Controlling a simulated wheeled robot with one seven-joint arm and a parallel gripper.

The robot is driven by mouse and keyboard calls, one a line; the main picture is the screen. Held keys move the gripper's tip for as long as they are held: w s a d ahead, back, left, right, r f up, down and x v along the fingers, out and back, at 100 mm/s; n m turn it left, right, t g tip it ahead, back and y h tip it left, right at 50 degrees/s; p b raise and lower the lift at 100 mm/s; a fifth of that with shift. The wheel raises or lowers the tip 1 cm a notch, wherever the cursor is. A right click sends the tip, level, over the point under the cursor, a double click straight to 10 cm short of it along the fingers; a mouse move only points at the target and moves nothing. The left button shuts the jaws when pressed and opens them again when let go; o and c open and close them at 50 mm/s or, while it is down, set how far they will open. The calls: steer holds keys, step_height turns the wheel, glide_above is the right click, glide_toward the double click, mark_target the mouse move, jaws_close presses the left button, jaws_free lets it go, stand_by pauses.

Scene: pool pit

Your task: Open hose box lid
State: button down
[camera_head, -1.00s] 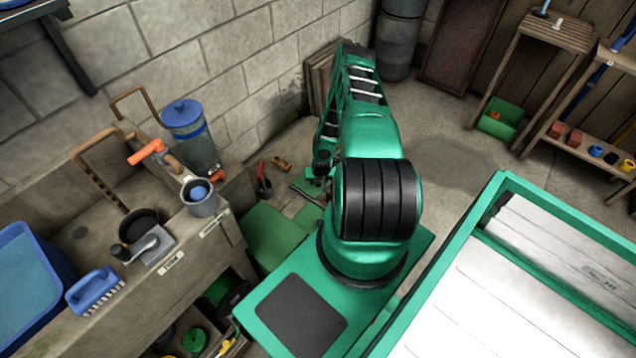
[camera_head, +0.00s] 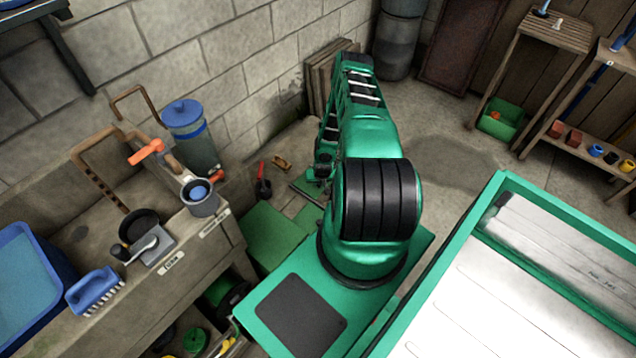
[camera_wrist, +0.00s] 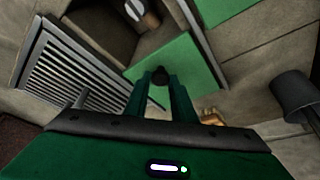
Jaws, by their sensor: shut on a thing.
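In the wrist view, a flat green panel (camera_wrist: 195,58), which looks like the hose box lid, lies beyond my fingers. A dark opening beside it holds a pale rounded thing (camera_wrist: 142,14) that I cannot make out. My gripper (camera_wrist: 160,84) is shut on a small dark knob (camera_wrist: 160,75) at the panel's near edge. In the head view, green panels (camera_head: 274,234) lie low on the floor between the bench and my arm. My arm hides most of the gripper there, and the lid's tilt is hard to tell.
A slatted grey grate (camera_wrist: 75,70) lies left of the panel in the wrist view. A stone bench (camera_head: 215,238) with a blue-lidded jar (camera_head: 188,130) and a brush (camera_head: 95,290) stands left in the head view. Open floor (camera_head: 440,150) lies right of my arm.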

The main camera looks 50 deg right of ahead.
steer(key=shift+s, duration=0.45)
steer(key=c, duration=1.5)
jaws_free()
steer(key=shift+r, duration=0.1)
steer(key=v, duration=1)
steer(key=shift+a+r, duration=0.15)
steer(key=shift+r, duration=0.1)
